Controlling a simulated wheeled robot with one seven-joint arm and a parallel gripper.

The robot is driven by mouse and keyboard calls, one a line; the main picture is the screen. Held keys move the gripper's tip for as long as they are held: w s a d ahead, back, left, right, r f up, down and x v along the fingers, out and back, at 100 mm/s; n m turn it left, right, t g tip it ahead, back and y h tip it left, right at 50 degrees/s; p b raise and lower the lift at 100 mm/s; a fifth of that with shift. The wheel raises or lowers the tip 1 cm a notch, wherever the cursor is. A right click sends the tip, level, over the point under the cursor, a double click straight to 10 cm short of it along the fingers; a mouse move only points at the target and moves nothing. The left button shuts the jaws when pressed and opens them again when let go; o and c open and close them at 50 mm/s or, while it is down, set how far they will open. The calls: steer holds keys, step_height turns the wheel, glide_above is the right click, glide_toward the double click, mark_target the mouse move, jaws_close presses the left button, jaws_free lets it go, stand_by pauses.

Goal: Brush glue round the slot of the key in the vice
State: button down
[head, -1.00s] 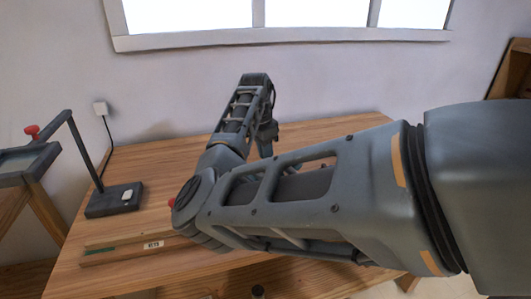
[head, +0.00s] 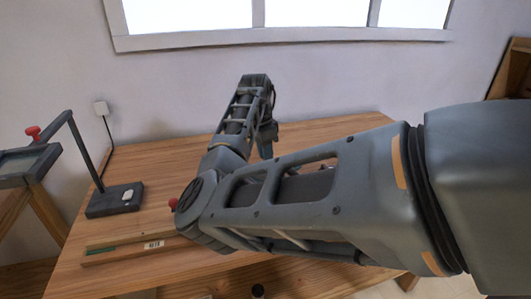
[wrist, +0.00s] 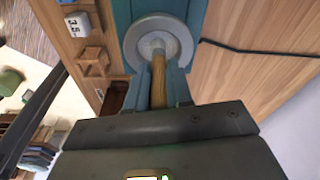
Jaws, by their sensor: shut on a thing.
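In the wrist view my gripper (wrist: 159,76) is shut on a wooden brush handle (wrist: 158,88), which points away from the camera. Beyond its end is a pale round disc-like thing (wrist: 133,43), over or in front of a teal body (wrist: 121,12). I cannot tell whether the brush touches the disc, or whether the teal body is the vice. The bristles, the key and its slot cannot be made out. In the head view my arm hides the middle of the bench, and the gripper is only partly seen beyond the forearm.
The wooden bench (head: 150,215) holds a lamp base (head: 115,200) at left and a long labelled wooden tray (head: 110,254) at the front left. A wall socket (head: 100,108) has a cord. The wrist view shows a small wooden block (wrist: 92,62) and a dark cable (wrist: 262,50).

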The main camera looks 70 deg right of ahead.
steer(key=shift+f, duration=0.15)
step_height(320, 180, up, 5)
steer(key=p, duration=0.4)
steer(key=shift+r+p, duration=0.45)
steer(key=shift+r, duration=0.65)
stand_by(0.4)
